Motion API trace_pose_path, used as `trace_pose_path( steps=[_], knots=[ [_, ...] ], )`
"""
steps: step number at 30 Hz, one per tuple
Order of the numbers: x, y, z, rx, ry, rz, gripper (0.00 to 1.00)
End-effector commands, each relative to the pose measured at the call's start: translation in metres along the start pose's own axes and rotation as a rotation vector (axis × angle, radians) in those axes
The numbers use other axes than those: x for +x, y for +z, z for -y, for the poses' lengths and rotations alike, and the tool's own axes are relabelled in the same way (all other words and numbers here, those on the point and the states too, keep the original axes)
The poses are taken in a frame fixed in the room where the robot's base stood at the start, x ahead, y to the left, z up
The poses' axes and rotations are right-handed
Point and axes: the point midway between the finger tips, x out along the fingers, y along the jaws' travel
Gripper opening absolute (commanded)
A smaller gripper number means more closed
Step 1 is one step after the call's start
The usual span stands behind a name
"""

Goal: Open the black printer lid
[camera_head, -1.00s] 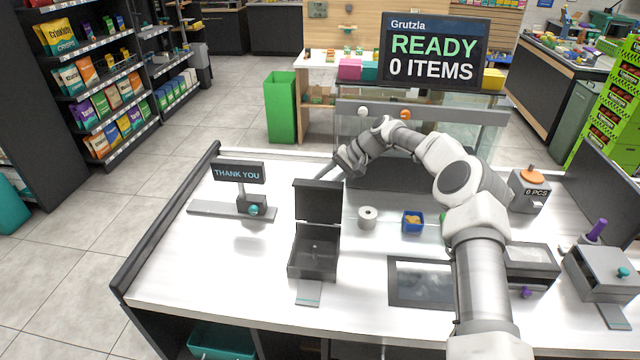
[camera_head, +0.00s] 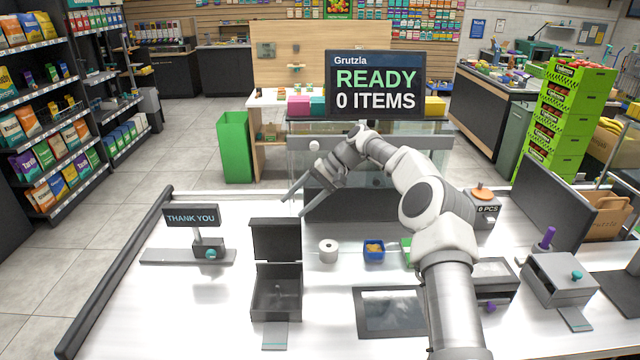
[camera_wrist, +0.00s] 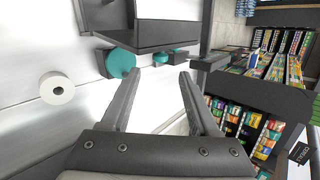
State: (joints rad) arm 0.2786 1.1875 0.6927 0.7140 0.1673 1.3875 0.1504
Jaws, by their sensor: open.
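The black printer (camera_head: 276,298) stands on the white counter left of centre in the head view. Its black lid (camera_head: 276,240) stands raised at the back, and the dark hollow inside the box shows. My gripper (camera_head: 291,205) is open and empty, just above and behind the raised lid's top edge; whether it touches the lid cannot be told. In the wrist view the two fingers of my gripper (camera_wrist: 174,74) are spread apart with nothing between them. Dark panels and a teal round part (camera_wrist: 122,62) lie just past the fingertips; which object they belong to is unclear.
A paper roll (camera_head: 328,250) and a blue bin (camera_head: 374,250) stand right of the printer. The thank-you sign (camera_head: 192,216) stands left. A flat dark screen (camera_head: 392,312) lies at front right. The display monitor (camera_head: 375,85) rises behind. The counter's left front is clear.

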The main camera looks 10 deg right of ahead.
Motion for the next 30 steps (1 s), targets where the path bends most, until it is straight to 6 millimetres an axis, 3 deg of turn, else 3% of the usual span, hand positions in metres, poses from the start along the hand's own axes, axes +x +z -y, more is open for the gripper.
trace_pose_path(
  steps=[4, 12, 20, 30],
  knots=[
    [-0.039, -0.001, 0.0, 0.0, 0.0, -0.006, 0.61],
    [-0.079, 0.0, 0.002, 0.0, -0.001, 0.0, 0.61],
    [-0.092, 0.001, 0.001, 0.0, 0.0, 0.001, 0.61],
    [-0.093, 0.001, 0.001, -0.001, 0.0, 0.001, 0.61]
  ],
)
